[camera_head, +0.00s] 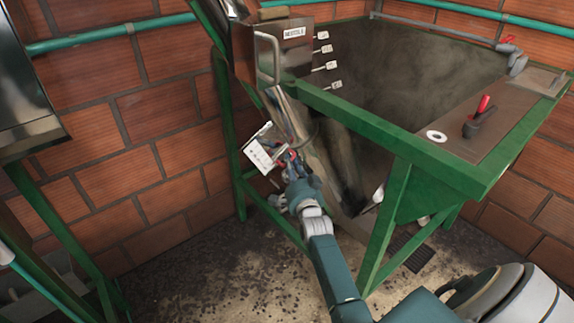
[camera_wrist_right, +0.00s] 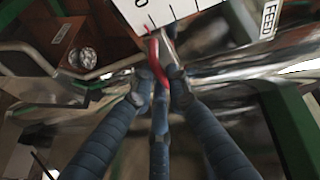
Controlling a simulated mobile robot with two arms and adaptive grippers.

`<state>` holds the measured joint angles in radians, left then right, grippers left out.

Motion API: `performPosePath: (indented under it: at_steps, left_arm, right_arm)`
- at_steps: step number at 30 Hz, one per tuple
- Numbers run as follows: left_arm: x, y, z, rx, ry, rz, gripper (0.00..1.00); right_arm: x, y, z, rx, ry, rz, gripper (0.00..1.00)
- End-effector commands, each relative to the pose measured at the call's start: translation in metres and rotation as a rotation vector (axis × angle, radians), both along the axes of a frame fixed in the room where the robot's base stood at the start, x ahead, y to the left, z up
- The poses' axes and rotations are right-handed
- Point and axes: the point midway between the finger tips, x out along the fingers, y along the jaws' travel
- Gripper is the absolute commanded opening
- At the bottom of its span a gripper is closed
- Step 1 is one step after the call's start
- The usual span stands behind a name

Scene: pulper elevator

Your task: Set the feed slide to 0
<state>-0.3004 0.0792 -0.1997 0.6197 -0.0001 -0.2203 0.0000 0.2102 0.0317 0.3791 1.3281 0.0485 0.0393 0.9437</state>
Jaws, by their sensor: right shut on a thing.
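The white feed scale plate (camera_head: 262,156) is fixed beside the slanted metal chute, low at the left of the green frame. In the right wrist view the scale (camera_wrist_right: 165,12) shows black tick marks and a "0" at its upper left, and a FEED label (camera_wrist_right: 268,20) is at upper right. My right gripper (camera_head: 291,168) is at the plate. In its wrist view the blue fingers (camera_wrist_right: 160,78) are closed around the slide's red pointer (camera_wrist_right: 157,55). The pointer tip lies near the scale's lower edge, close to the tick by the "0"; its exact reading is unclear. My left gripper is out of view.
A green-framed hopper (camera_head: 480,178) fills the right, with a red-handled lever (camera_head: 480,112) on its top. A metal handle (camera_head: 267,58) and several labelled tags (camera_head: 331,65) are above the chute (camera_head: 290,110). Brick walls (camera_head: 140,110) close the back.

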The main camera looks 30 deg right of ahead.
Motion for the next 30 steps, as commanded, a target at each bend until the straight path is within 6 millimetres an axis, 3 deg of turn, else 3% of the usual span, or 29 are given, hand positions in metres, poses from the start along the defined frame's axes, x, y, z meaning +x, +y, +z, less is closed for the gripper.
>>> performPosePath:
  at_steps: [1,10,11,13,23,30]
  left_arm:
    - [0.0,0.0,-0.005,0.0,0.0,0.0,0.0]
    - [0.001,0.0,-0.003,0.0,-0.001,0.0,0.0]
    - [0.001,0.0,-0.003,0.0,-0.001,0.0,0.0]
    - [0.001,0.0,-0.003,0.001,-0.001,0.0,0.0]
    - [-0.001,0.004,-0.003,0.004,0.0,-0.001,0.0]
    - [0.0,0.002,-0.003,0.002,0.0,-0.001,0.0]
  right_arm:
    - [0.0,-0.002,-0.009,0.002,0.007,0.0,0.0]
    - [-0.001,-0.002,-0.01,0.003,0.012,0.0,0.0]
    - [-0.001,-0.002,-0.01,0.003,0.013,0.0,0.21]
    - [-0.001,-0.002,-0.01,0.003,0.013,0.0,0.35]
    - [-0.002,-0.001,-0.007,0.002,0.006,0.001,0.35]
    - [-0.034,0.011,-0.008,0.004,0.008,0.001,0.35]
